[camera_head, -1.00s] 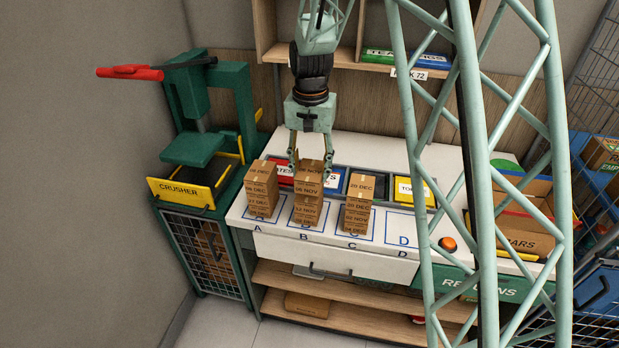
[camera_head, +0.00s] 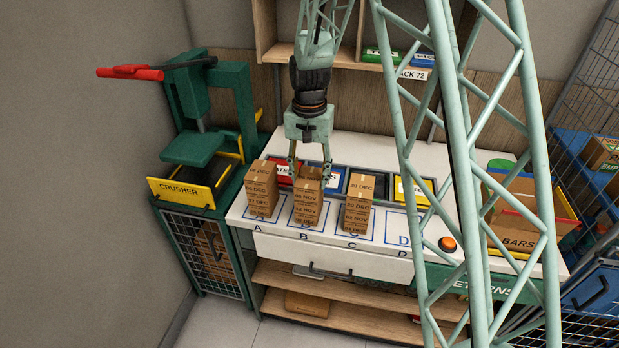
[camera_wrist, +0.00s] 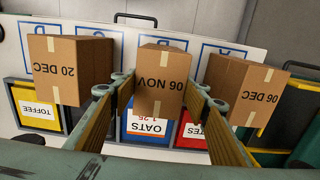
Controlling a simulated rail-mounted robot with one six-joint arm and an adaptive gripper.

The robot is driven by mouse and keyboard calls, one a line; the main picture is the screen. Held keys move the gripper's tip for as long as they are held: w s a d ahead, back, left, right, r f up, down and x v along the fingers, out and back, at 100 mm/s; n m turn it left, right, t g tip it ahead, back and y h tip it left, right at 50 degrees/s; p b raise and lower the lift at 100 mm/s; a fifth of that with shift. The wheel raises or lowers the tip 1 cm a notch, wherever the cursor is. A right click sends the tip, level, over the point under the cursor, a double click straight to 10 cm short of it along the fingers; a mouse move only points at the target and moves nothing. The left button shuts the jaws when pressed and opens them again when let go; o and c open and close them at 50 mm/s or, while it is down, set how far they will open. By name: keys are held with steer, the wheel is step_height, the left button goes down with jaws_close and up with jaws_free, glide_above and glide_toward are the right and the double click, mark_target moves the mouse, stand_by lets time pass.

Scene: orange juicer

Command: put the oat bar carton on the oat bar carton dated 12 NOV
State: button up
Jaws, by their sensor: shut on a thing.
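My gripper (camera_head: 309,179) is shut on a brown oat bar carton marked 06 NOV (camera_head: 307,186), at the top of the stack on spot B. In the wrist view this carton (camera_wrist: 162,68) sits between the fingers (camera_wrist: 165,95), its date facing the camera. The carton dated 12 NOV (camera_head: 305,210) is lower in the same stack, with another carton under it. The held carton is upright and lined up with the stack. It looks to touch the carton below, but a small gap cannot be ruled out.
Stacks stand close on both sides: spot A, topped by a 06 DEC carton (camera_head: 262,172), and spot C, topped by a 20 DEC carton (camera_head: 361,187). Spot D (camera_head: 400,228) looks clear, partly behind my lattice column. Labelled bins, including OATS (camera_wrist: 155,122), lie behind the stacks.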

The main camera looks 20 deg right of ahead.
mark_target(310, 177)
steer(key=shift+f, duration=0.15)
steer(key=o, duration=1)
steer(key=shift+c, duration=0.2)
steer(key=shift+r, duration=0.2)
step_height(310, 177, up, 12)
steer(key=shift+r, duration=0.1)
stand_by(0.7)
